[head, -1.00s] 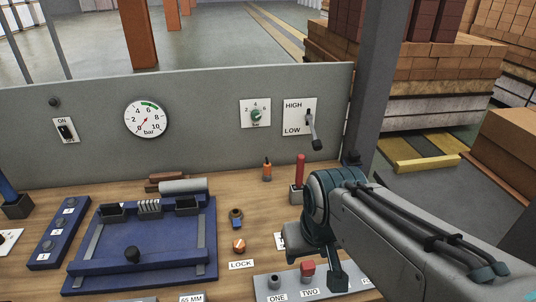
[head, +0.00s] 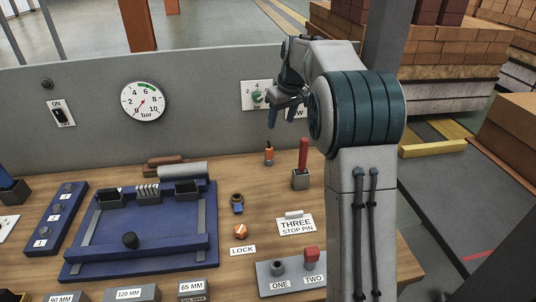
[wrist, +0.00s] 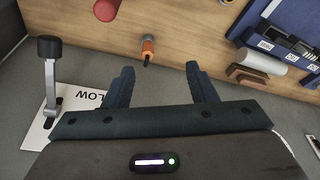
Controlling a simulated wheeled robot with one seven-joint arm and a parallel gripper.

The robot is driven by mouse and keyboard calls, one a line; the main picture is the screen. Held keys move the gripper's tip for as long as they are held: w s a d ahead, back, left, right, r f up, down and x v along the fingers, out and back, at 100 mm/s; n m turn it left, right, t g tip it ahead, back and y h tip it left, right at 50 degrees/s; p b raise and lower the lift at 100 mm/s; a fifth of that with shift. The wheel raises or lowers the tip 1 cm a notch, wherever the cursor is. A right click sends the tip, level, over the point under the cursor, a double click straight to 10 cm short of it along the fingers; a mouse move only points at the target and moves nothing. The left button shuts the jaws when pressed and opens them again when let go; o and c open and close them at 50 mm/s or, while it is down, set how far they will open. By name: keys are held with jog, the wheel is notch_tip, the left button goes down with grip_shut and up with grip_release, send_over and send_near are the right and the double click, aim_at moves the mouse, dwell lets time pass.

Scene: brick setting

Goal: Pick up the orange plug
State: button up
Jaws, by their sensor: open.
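A small upright orange plug (head: 269,156) with a darker top stands on the wooden bench near the grey back panel. In the wrist view the orange plug (wrist: 148,50) appears beyond my fingertips, roughly between them and slightly left of centre. My gripper (head: 281,114) is open and empty, above the plug and apart from it, in front of the panel. Both spread fingers of my gripper (wrist: 160,72) show in the wrist view. A second orange piece (head: 240,231), short and knob-like, sits near the LOCK label.
A red-handled piece in a grey block (head: 300,179) stands right of the plug. The blue fixture (head: 140,235) lies left, with a grey cylinder (head: 182,171) behind it. A lever (wrist: 50,80) projects from the panel beside my gripper.

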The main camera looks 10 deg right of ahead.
jog(key=n, duration=0.2)
send_over(270, 148)
jog(key=s+d, duration=0.2)
notch_tip(270, 148, down, 6)
jog(key=x, duration=0.9)
jog(key=shift+a+f, duration=0.15)
jog(key=x, duration=0.2)
jog(key=s+p+x, duration=0.1)
jog(key=x, duration=0.1)
jog(key=shift+w+a+f, duration=0.1)
jog(key=shift+f, duration=0.05)
jog(key=shift+w+a+f, duration=0.1)
jog(key=shift+w+f, duration=0.05)
jog(key=shift+f, duration=0.4)
jog(key=c, duration=1.1)
